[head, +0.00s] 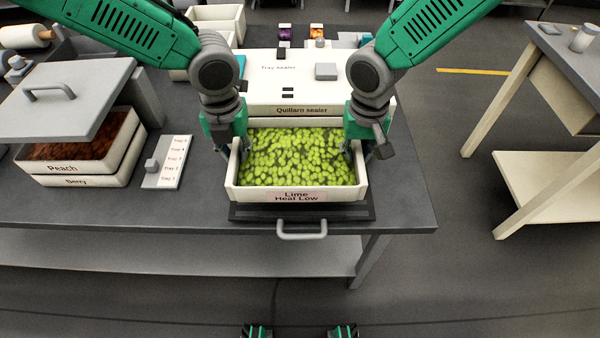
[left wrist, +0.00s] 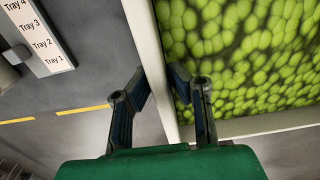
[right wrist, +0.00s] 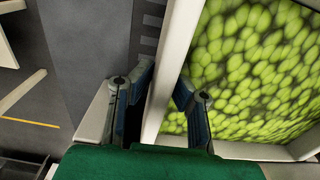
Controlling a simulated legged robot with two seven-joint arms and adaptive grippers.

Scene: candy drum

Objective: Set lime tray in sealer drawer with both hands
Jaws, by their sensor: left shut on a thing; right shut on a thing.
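The lime tray (head: 250,192) is a white tray filled with green candies, labelled "Lime Heat Low". It is over the dark sealer drawer (head: 360,212), which is pulled out at the front and has a grey handle. I cannot tell whether the tray touches the drawer. My left gripper (head: 243,150) is shut on the tray's left wall, which runs between its fingers in the left wrist view (left wrist: 166,85). My right gripper (head: 357,150) is shut on the right wall, also seen in the right wrist view (right wrist: 165,90). The sealer (head: 270,85) stands directly behind the tray.
A stack of peach and berry trays (head: 75,181) with a grey lid (head: 60,100) stands at the left. A tray label board (head: 170,165) lies beside it. A wooden table (head: 540,160) stands apart at the right.

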